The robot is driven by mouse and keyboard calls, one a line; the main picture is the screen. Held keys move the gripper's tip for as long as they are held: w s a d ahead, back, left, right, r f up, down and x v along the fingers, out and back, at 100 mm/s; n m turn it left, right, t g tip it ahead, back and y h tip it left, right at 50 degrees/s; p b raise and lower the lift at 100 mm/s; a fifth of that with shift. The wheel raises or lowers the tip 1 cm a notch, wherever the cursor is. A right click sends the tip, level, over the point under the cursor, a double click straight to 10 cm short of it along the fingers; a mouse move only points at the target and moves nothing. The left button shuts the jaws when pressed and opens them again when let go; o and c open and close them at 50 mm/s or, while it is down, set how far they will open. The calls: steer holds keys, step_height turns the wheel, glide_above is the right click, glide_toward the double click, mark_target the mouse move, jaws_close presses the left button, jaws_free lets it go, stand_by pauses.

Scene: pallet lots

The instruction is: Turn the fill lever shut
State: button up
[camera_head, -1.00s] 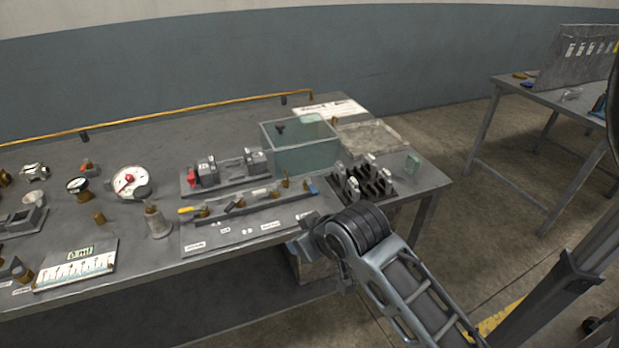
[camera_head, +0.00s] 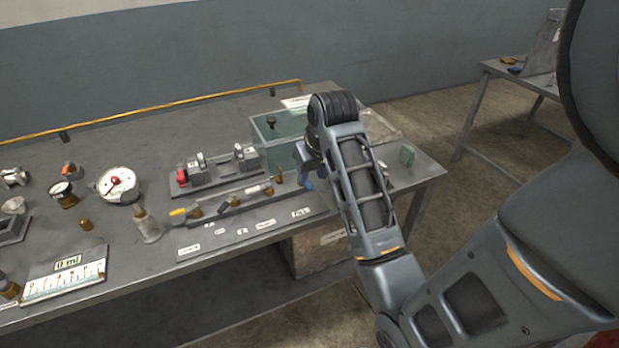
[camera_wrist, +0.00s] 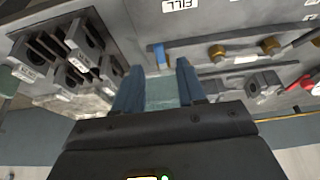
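The blue lever (camera_wrist: 158,55) shows in the wrist view just ahead of my fingertips, below the FILL label (camera_wrist: 182,5). My gripper (camera_wrist: 158,72) is open, with one blue-grey finger on each side of the lever's line; the lever appears between or just beyond the tips. I cannot tell whether either finger touches it. In the head view my gripper (camera_head: 308,165) is over the right end of the valve row, and my wrist hides much of that spot. The valve body under the lever is not clearly seen.
Brass valves (camera_wrist: 217,52) stand in a row beside the lever. A black slotted rack (camera_wrist: 85,55) is on its other side. A clear tank (camera_head: 262,130) stands behind the row. A yellow lever (camera_head: 180,212), a gauge (camera_head: 118,185) and a cylinder (camera_head: 148,228) are to the left.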

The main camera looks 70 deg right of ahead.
mark_target(308, 184)
steer(key=shift+x, duration=1.65)
jaws_close()
